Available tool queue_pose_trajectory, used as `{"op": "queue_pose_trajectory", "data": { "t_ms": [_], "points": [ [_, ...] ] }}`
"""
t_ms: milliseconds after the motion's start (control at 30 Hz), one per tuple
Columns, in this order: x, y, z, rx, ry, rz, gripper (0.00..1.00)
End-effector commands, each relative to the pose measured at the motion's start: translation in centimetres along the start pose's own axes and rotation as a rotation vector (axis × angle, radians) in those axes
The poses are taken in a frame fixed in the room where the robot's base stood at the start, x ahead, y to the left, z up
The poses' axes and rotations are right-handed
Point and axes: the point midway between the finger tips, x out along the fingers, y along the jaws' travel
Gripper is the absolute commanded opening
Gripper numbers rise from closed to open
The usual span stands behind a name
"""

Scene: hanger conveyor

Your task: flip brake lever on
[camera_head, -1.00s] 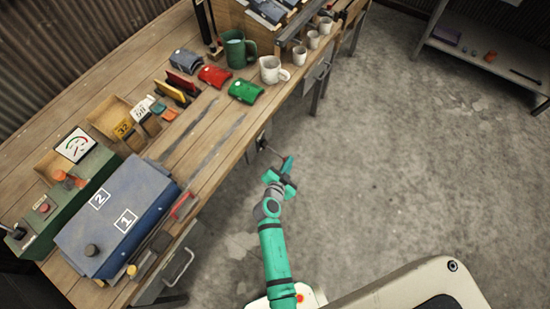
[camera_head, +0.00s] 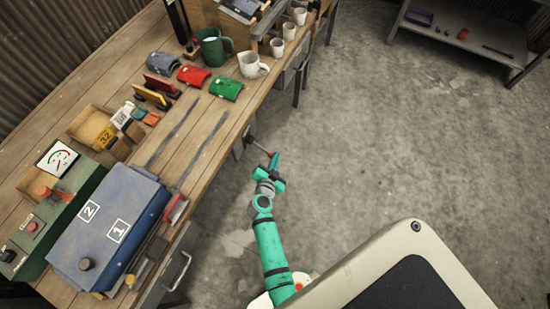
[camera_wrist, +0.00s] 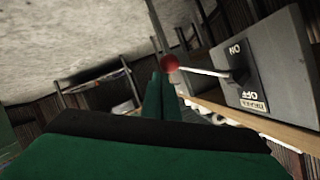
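The brake lever is a thin metal rod with a red ball knob (camera_wrist: 171,62), reaching out from a grey box (camera_wrist: 270,75) lettered ON and OFF. In the wrist view the lettering is upside down, with ON above and OFF below, and the rod comes out between them. In the head view the lever (camera_head: 258,147) sticks out from the bench's front side. My green gripper (camera_wrist: 160,82) has its fingers together, with nothing seen between them. Its tips are right by the knob; I cannot tell whether they touch. The gripper (camera_head: 274,161) also shows at the lever's end in the head view.
The wooden bench (camera_head: 205,150) runs beside my arm. It carries a blue box (camera_head: 105,225) marked 1 and 2, a green control panel (camera_head: 45,235), a green mug (camera_head: 213,50) and a white mug (camera_head: 250,66).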

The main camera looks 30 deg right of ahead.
Motion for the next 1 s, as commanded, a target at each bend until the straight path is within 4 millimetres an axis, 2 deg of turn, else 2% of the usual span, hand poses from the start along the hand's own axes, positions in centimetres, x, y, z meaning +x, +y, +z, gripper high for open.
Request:
{"op": "queue_pose_trajectory", "data": {
  "t_ms": [33,100,267,500,600,800,1000],
  "points": [
    [-0.1,0.1,0.7,-0.003,-0.011,0.000,0.00],
    [-0.2,0.1,0.7,-0.004,-0.012,0.000,0.00],
    [-0.3,0.2,0.2,-0.003,-0.012,0.000,0.00],
    [-1.0,0.0,-3.5,-0.002,-0.007,-0.010,0.00],
    [-3.4,0.2,-2.9,-0.008,-0.013,-0.013,0.00],
    [-7.1,0.9,-3.3,-0.004,-0.006,-0.006,0.00],
    [-9.6,1.3,-3.6,-0.001,-0.001,-0.001,0.00]
  ]
}}
